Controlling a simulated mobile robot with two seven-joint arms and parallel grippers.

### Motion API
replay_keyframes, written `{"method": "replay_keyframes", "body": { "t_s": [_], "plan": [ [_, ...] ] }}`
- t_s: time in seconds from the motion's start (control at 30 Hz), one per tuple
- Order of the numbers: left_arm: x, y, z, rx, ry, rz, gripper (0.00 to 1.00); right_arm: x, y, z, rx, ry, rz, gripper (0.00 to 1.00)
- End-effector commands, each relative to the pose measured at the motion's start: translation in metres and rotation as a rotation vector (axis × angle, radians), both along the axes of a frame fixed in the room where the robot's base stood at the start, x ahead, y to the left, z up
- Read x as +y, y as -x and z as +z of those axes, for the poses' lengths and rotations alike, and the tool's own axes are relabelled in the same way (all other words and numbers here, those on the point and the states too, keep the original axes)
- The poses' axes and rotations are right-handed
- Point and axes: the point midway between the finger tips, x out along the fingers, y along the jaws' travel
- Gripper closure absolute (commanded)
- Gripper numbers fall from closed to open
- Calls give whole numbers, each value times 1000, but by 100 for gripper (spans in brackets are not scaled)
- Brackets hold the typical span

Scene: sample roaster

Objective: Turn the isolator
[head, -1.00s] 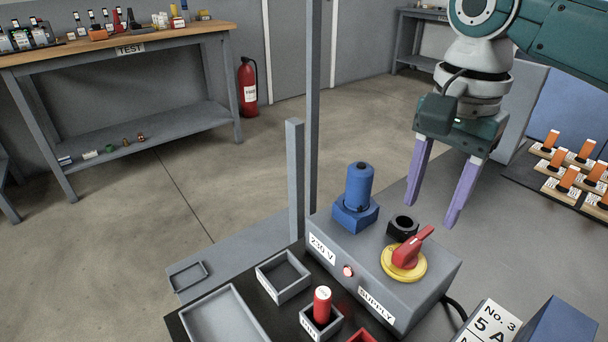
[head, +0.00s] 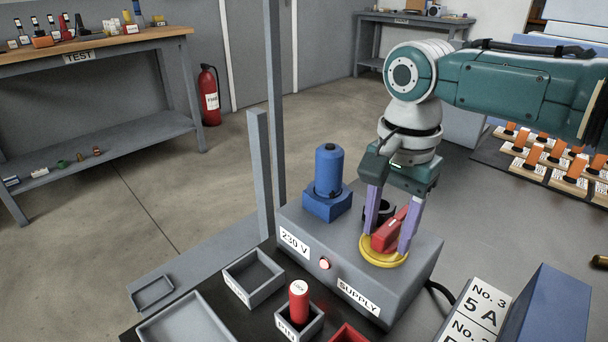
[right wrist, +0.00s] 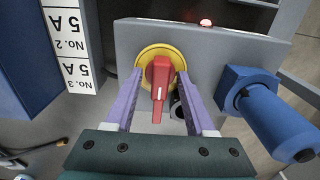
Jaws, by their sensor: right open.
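The isolator is a red handle (head: 389,230) on a round yellow plate (head: 384,257), on top of a grey box (head: 312,254) marked "230 V" and "SUPPLY". My right gripper (head: 387,238) is open, its two purple fingers down on either side of the red handle. In the right wrist view the red handle (right wrist: 159,88) stands between the fingers, with gaps beside it, and the yellow plate (right wrist: 150,55) lies behind it. I cannot tell whether a finger touches the handle. My left gripper is not in view.
A blue cylinder on a blue block (head: 328,178) stands on the box left of my gripper. A black ring (head: 384,208) is close behind the handle. A blue block (head: 548,305) is at right.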

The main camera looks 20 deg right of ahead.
Motion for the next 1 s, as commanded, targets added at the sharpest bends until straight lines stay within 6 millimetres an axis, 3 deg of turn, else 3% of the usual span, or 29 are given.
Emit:
{"method": "replay_keyframes", "body": {
  "t_s": [0.13,0.6,1.0],
  "plan": [
    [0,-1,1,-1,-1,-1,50,0,0,0,0,0,0,46],
    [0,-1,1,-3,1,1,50,0,0,1,1,0,0,99],
    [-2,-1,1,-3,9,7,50,0,0,1,1,0,3,100]
  ]
}}
